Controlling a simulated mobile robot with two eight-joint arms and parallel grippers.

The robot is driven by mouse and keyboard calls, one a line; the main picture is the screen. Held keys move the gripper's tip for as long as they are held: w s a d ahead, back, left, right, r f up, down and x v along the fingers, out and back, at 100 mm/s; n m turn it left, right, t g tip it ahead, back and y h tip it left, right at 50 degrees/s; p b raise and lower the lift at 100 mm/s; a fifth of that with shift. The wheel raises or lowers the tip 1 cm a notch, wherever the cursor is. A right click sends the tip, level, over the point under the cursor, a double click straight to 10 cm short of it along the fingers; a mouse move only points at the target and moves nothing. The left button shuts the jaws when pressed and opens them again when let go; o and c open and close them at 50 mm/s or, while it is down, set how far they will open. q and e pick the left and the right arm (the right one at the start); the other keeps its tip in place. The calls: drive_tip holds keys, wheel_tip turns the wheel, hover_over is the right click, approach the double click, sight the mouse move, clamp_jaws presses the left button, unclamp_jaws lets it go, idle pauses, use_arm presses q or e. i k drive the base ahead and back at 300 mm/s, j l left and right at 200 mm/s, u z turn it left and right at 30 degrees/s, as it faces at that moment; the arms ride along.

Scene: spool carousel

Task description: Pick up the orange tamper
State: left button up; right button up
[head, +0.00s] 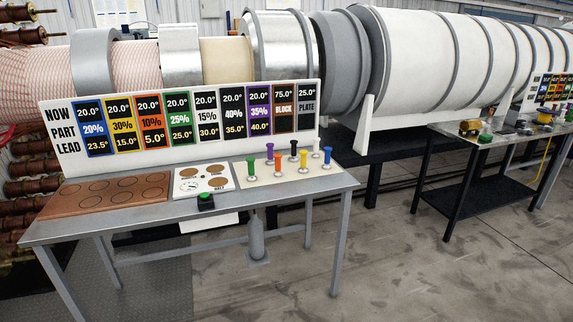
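The orange tamper (277,162) stands upright on a cream board (256,181) at the right part of the grey table in the head view. It is in the front row, between the green tamper (251,168) and the yellow tamper (304,159). The purple tamper (270,151) stands close behind it, slightly left. The black tamper (293,149), white tamper (316,147) and blue tamper (327,157) stand further right. Neither of my grippers is in view.
The grey table (190,209) also holds a brown board with round recesses (105,194), a white dial panel (202,181) and a green button (205,201). A sign panel (180,125) rises along its back. A second table (485,140) stands right. Open floor (410,265) lies between.

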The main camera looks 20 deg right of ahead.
sight(278, 156)
drive_tip(key=i+l, duration=0.2)
drive_tip(key=i, duration=0.3)
drive_tip(key=i+l, duration=0.2)
drive_tip(key=i, duration=0.3)
drive_tip(key=i+l, duration=0.25)
drive_tip(key=i, duration=0.25)
drive_tip(key=i+l, duration=0.2)
drive_tip(key=i, duration=0.3)
drive_tip(key=i+l, duration=0.2)
drive_tip(key=i, duration=0.3)
drive_tip(key=l+z, duration=0.05)
